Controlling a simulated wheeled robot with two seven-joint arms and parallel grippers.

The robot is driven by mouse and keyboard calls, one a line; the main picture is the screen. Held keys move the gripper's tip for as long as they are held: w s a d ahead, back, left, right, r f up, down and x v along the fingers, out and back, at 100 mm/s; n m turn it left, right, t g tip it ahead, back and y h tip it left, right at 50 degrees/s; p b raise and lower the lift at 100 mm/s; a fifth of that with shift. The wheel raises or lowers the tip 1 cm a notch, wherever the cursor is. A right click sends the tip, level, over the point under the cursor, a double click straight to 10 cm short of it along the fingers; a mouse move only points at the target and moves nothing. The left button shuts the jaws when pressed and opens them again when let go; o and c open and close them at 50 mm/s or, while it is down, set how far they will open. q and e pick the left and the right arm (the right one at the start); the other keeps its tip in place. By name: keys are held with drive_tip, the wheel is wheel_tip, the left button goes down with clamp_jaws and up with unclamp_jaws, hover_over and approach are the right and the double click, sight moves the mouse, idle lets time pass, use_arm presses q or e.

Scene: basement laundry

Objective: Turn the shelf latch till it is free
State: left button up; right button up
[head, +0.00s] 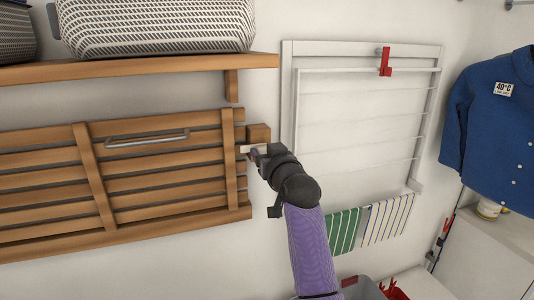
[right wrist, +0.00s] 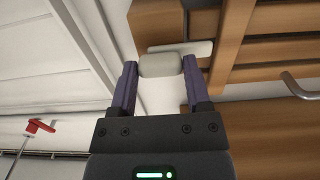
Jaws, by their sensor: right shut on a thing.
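The folded slatted wooden shelf (head: 150,172) is up against the wall, with a metal bar handle on its front. The shelf latch (head: 243,149) is a pale bar at the shelf's right edge, on a wooden block (head: 259,133). It lies about level and reaches left over the shelf's edge. In the right wrist view the latch's rounded grey knob (right wrist: 160,65) sits between the two purple fingers of my right gripper (right wrist: 160,80). My right gripper (head: 257,153) is shut on the latch and hides part of it in the head view. My left gripper is not in view.
A fixed wooden shelf (head: 150,70) with woven baskets (head: 155,28) runs above. A white wall drying rack (head: 365,120) with a red catch (head: 385,62) is to the right. A blue shirt (head: 492,130) hangs at far right. Striped cloths (head: 385,220) hang low on the rack.

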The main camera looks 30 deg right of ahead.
drive_tip(key=m+p, duration=1.2)
drive_tip(key=m, duration=0.5)
drive_tip(key=shift+m, duration=0.6)
idle(0.5)
drive_tip(key=o, duration=1.3)
drive_tip(key=v, duration=1)
drive_tip(key=shift+d+p, duration=0.1)
drive_tip(key=shift+p, duration=0.3)
